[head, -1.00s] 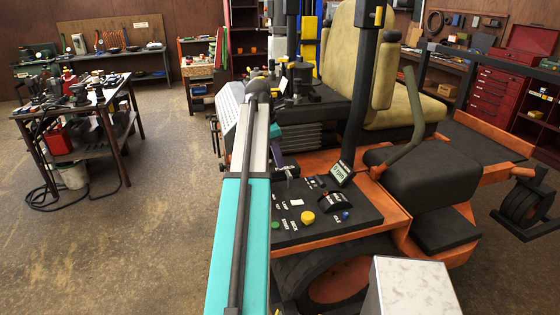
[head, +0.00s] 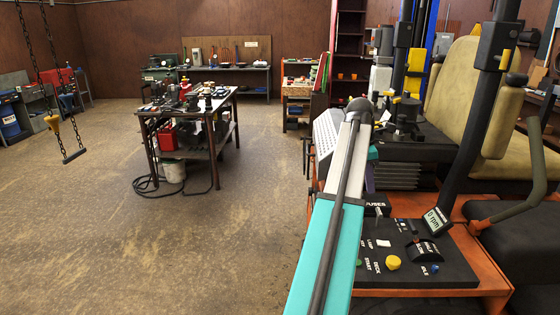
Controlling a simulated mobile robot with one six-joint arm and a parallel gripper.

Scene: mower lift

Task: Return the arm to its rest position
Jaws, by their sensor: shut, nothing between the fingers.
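My arm (head: 328,240), a teal and pale link with a dark rod along it, reaches from the bottom edge up to a dark rounded joint. It overlaps the left edge of the mower's control panel (head: 452,277) in the picture. My gripper's fingers do not show, and whatever lies beyond the joint is hidden or too small to make out. The orange mower, with its tan seat (head: 462,95), stands right of the arm. Its panel has a yellow button (head: 393,262) and a small display (head: 436,220) that reads 0 rpm. I cannot tell whether the arm touches the mower.
A workbench (head: 190,110) with tools stands left of the arm, a pale bucket (head: 173,171) under it. A chain hoist with a bar (head: 75,156) hangs at the far left. Shelves line the back wall. The floor (head: 130,250) on the left is open.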

